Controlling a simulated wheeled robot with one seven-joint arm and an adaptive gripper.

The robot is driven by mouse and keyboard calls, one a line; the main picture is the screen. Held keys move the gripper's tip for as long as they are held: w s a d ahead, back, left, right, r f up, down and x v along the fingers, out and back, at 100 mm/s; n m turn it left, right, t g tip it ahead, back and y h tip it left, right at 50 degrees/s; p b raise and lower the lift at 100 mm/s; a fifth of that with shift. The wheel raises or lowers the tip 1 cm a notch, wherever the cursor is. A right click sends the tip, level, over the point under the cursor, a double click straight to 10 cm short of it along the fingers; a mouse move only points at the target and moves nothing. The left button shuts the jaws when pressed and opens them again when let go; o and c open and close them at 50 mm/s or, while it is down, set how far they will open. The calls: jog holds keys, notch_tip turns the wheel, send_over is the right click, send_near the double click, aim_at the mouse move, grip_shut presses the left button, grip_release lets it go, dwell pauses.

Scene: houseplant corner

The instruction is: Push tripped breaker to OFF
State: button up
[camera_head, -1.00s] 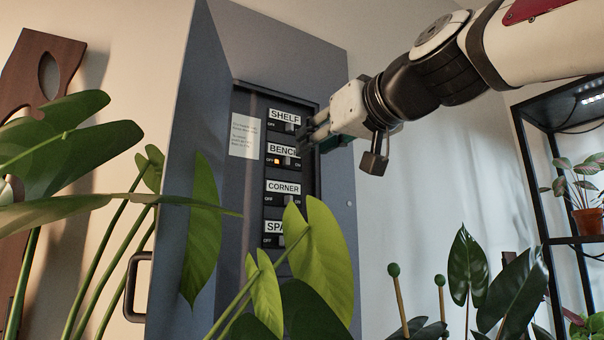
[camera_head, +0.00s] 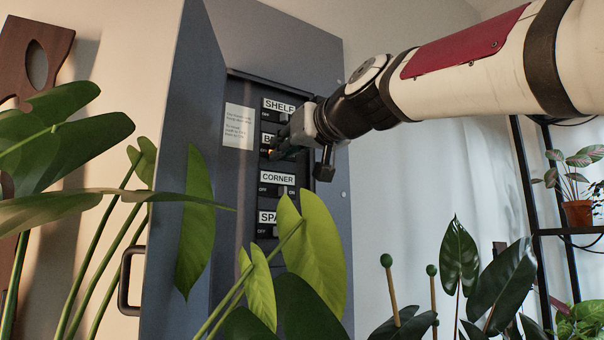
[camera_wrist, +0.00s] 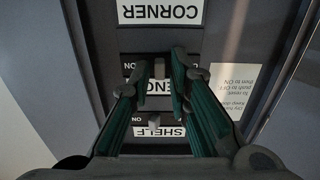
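The breaker panel has rows labelled SHELF (camera_head: 278,105), BENCH (camera_head: 266,139), CORNER (camera_head: 277,177) and SPA… (camera_head: 267,217), the last partly covered by a leaf. My gripper (camera_head: 277,149) is at the BENCH row and hides most of its label and switch. A small amber glow shows beside the fingers there. In the upside-down wrist view, my two green-padded fingers (camera_wrist: 159,62) are apart, one on each side of the BENCH switch (camera_wrist: 159,68). The gap holds nothing gripped; contact with the switch cannot be told.
A printed notice (camera_head: 239,126) is left of the breakers. The open cabinet door (camera_head: 187,110) stands at the left. Large leaves (camera_head: 318,245) rise in front of the lower panel. A black shelf rack (camera_head: 535,190) with potted plants is at the right.

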grip_shut()
